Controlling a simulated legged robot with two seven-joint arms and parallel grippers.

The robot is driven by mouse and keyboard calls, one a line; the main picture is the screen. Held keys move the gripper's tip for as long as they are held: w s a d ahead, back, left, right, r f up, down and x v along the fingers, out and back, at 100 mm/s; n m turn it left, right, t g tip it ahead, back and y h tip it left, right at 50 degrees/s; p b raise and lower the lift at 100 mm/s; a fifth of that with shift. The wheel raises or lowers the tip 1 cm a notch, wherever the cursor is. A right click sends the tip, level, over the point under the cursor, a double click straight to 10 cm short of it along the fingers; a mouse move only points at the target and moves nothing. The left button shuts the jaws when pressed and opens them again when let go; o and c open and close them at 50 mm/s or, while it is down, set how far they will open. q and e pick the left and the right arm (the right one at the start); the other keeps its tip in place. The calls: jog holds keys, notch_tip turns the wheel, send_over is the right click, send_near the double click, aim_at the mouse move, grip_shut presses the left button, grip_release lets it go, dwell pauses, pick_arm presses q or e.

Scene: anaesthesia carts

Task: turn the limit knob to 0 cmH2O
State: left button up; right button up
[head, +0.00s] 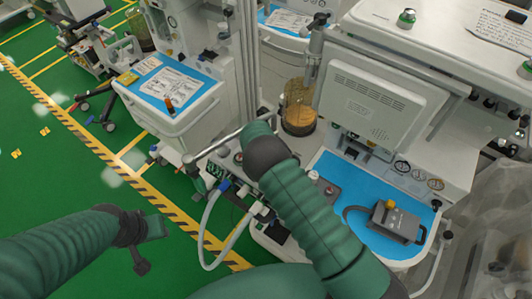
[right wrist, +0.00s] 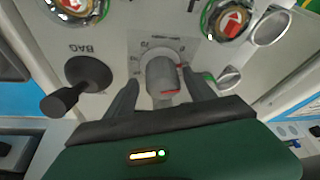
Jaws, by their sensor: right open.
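The limit knob (right wrist: 162,75) is a grey cylinder with a red mark at its base, on a pale dial plate with printed numbers. In the right wrist view, my right gripper (right wrist: 158,84) is open, with one dark finger on each side of the knob. I cannot tell whether either finger touches it. In the head view my right forearm hides the knob and the right gripper. My left gripper (head: 146,238) is at the lower left over the green floor, its fingers apart and empty.
A black lever marked BAG (right wrist: 88,75) stands left of the knob. Two round parts with red arrow labels (right wrist: 234,19) sit beyond it. The anaesthesia cart has a blue worktop (head: 335,170) with a grey device (head: 394,222). A grey hose (head: 207,235) hangs at its left.

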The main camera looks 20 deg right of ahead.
jog(key=shift+a, duration=0.2)
jog(key=shift+w+a, duration=0.15)
jog(key=shift+a, duration=0.05)
jog(key=c, duration=0.3)
jog(key=shift+c, duration=1.2)
jog(key=shift+d, duration=0.25)
jog(key=c, duration=0.8)
pick_arm(q)
jog(key=shift+a+f, duration=0.1)
jog(key=shift+a, duration=0.15)
jog(key=shift+w+a+f, duration=0.1)
jog(key=shift+f, duration=0.05)
pick_arm(e)
jog(key=shift+a+n, duration=0.1)
jog(key=shift+n, duration=0.2)
